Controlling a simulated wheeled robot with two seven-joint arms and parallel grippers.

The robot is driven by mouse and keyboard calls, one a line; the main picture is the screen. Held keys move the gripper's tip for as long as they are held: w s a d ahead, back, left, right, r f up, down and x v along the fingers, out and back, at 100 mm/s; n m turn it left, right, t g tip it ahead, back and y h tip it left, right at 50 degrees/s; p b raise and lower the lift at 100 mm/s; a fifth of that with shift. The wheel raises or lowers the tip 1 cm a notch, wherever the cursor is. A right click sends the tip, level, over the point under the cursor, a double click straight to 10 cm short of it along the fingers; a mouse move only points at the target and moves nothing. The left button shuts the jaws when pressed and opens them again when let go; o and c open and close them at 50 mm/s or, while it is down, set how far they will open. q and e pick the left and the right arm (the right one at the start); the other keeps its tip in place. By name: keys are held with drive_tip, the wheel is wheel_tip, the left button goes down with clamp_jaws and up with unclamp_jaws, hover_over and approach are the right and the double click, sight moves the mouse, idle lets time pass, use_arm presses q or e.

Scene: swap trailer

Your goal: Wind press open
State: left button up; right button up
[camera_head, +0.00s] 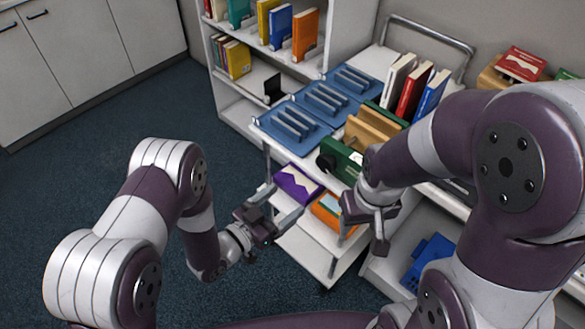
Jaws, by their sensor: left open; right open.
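The press appears to be the unit of green plates (340,160) and tan wooden boards (369,131) on the trolley top. A dark round part, perhaps its handwheel (325,162), shows at its left end. I cannot tell how far the press is wound. My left gripper (286,203) is open and empty, in front of and below the press, by the purple book. My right gripper (362,244) is open, with its fingers pointing down in front of the trolley, below the press. My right arm hides the right part of the press.
A purple book (297,184) and an orange book (329,213) lie on the trolley's lower shelf. Blue racks (294,122) stand left of the press, and upright books (410,91) behind it. A white bookshelf (222,92) stands at the back. The floor at left is clear.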

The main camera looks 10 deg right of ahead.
sight(323, 167)
use_arm(q)
drive_tip(key=x, duration=0.3)
drive_tip(key=r+x, duration=0.1)
drive_tip(key=x, duration=0.4)
drive_tip(key=shift+w+d+r+p, duration=0.25)
drive_tip(key=shift+d+r+p, duration=0.05)
drive_tip(key=shift+d+r, duration=0.05)
drive_tip(key=x, duration=0.4)
drive_tip(key=shift+d, duration=0.35)
drive_tip(key=shift+w+d, duration=0.15)
drive_tip(key=shift+w, duration=0.05)
use_arm(e)
drive_tip(key=shift+w+d+r, duration=0.15)
drive_tip(key=shift+d+r, duration=0.2)
drive_tip(key=shift+d, duration=0.3)
use_arm(q)
drive_tip(key=c, duration=1)
drive_tip(key=shift+c, duration=0.2)
